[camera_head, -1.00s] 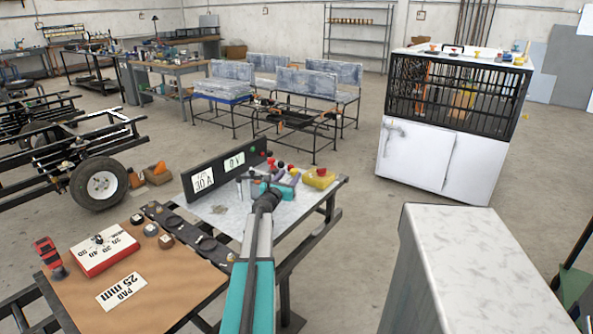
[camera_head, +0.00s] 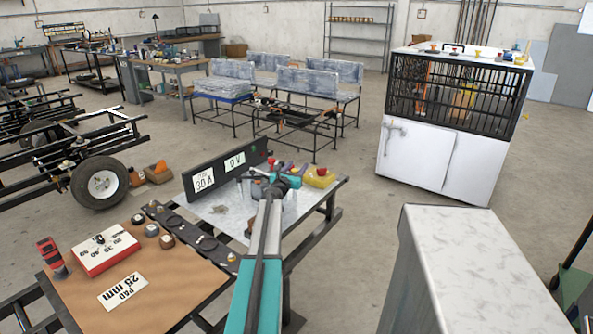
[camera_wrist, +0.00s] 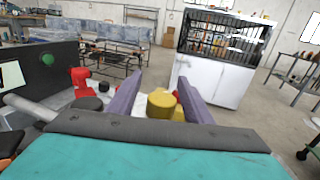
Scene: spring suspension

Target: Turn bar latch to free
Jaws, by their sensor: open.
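I cannot tell for certain which part is the bar latch. A small grey bar fitting (camera_head: 396,128) sits at the upper left of the white cabinet front, far beyond my gripper. My gripper (camera_wrist: 158,95) is open; its two purple fingers stand apart in the wrist view. A yellow block with a round yellow knob (camera_wrist: 161,103) shows in the gap between them, and nothing is visibly held. The yellow block also shows in the head view (camera_head: 319,179) at the right end of the grey bench top. My arm hides part of the bench top.
The white cabinet (camera_head: 462,165) has a dark barred cage on top. A red part (camera_wrist: 80,77) lies left of the fingers. A pale box (camera_head: 478,265) stands at right. Floor before the cabinet is clear.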

